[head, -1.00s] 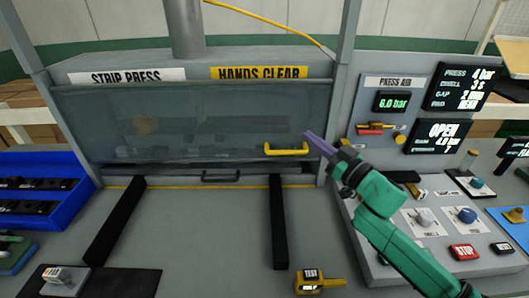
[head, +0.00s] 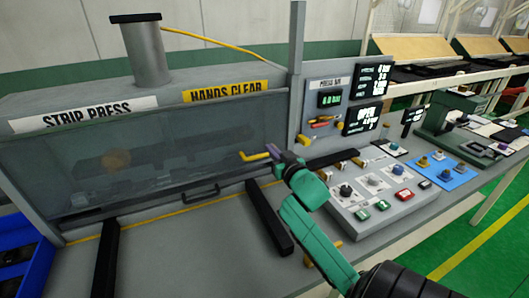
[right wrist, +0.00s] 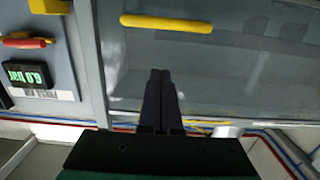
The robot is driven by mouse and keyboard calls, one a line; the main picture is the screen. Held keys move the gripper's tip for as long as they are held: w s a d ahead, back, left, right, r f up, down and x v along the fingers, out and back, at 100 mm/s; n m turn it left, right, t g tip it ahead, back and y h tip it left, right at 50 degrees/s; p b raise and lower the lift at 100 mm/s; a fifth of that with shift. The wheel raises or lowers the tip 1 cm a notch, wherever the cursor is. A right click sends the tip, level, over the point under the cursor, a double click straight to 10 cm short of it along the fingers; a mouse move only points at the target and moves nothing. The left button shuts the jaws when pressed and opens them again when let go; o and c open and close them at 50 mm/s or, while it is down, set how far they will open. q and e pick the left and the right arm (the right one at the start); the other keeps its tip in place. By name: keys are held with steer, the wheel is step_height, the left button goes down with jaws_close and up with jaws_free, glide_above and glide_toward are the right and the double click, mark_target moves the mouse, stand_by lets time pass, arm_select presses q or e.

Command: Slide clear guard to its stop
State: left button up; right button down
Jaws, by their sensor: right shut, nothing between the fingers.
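The clear guard (head: 190,150) is a smoky see-through panel across the front of the strip press, and it also fills much of the right wrist view (right wrist: 230,75). Its yellow handle (head: 254,156) is near the panel's lower right; in the right wrist view the handle (right wrist: 167,23) lies beyond the fingertips. My right gripper (head: 273,158) is at the handle's right end in the head view. Its dark fingers (right wrist: 159,75) are together with nothing between them. I cannot tell whether they touch the handle. My left gripper is not in view.
A dark handle (head: 190,197) sits below the guard. Two black rails (head: 268,216) run forward over the grey bench. A control box (head: 372,192) with knobs and buttons stands to the right, beneath the press air panel (head: 331,99). A grey post (head: 296,70) borders the guard's right side.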

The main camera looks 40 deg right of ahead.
mark_target(264, 155)
steer(key=w+f, duration=0.2)
steer(key=w+f+p, duration=0.1)
steer(key=shift+w+d+f, duration=0.35)
steer(key=shift+w+f, duration=0.05)
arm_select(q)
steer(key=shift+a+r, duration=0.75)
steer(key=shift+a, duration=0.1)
arm_select(e)
steer(key=shift+a, duration=0.15)
steer(key=shift+w, duration=0.1)
arm_select(q)
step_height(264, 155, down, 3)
steer(key=b, duration=0.3)
arm_select(e)
step_height(264, 155, down, 5)
steer(key=shift+r, duration=0.1)
